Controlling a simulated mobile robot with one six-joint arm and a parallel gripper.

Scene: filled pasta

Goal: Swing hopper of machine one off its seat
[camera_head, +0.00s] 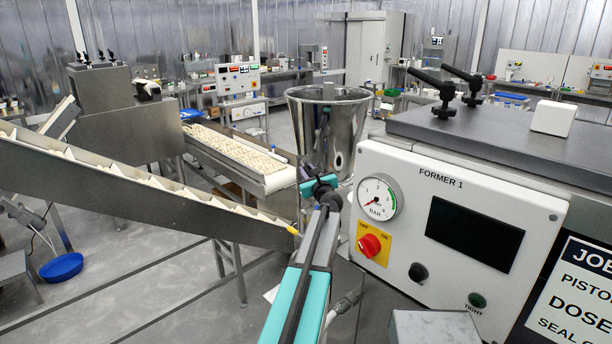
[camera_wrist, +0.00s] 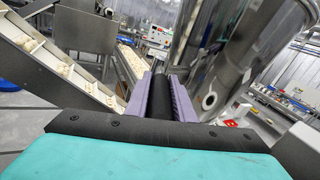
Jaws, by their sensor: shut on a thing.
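The hopper of machine one is a shiny steel tapered bucket (camera_head: 345,120), upright beside the left end of the white FORMER 1 housing (camera_head: 450,215). In the wrist view its steel wall (camera_wrist: 203,40) fills the upper middle, close ahead. My gripper (camera_wrist: 162,88) is shut on a black round handle (camera_wrist: 161,104), with a purple-lined finger on each side. In the head view my arm rises in front of the hopper and hides part of its lower side. I cannot tell whether the hopper's base touches its seat.
An inclined conveyor (camera_head: 150,190) runs down from the left to near my arm. A belt of pale pasta (camera_head: 235,150) lies behind it. The housing carries a gauge (camera_head: 378,198) and a red knob (camera_head: 369,245). A blue bowl (camera_head: 61,267) is on the floor at left.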

